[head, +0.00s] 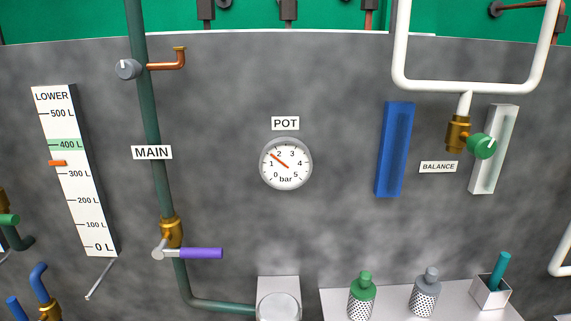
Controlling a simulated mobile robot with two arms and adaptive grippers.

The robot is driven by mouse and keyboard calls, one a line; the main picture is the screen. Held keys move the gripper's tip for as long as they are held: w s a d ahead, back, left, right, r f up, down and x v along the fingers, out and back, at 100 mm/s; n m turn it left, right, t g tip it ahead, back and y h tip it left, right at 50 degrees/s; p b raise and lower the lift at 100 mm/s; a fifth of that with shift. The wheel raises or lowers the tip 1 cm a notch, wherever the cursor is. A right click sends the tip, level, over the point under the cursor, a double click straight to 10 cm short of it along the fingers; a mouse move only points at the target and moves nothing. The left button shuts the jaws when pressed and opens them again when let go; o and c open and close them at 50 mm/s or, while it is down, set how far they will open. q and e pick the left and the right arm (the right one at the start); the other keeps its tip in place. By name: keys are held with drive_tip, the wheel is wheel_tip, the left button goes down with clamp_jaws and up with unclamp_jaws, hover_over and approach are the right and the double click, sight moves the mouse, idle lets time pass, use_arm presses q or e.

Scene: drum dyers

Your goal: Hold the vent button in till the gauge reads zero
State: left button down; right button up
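The round gauge (286,163) is on the grey wall under a sign reading POT, in the middle of the head view. Its dial is marked 0 to 5 bar, and its orange needle points up and left, between 1 and 2. I cannot identify a vent button in this view. A pale box with a round grey front or lid (278,307) is below the gauge, cut off by the bottom edge. Neither of my grippers is in view.
The MAIN pipe (147,110) has a purple-handled valve (201,253) and a grey knob (128,69). A shelf (390,307) at lower right holds a green-topped shaker (362,295), a grey-topped shaker (425,292) and a holder with a teal stick (500,269). A green BALANCE knob (482,146) is at right.

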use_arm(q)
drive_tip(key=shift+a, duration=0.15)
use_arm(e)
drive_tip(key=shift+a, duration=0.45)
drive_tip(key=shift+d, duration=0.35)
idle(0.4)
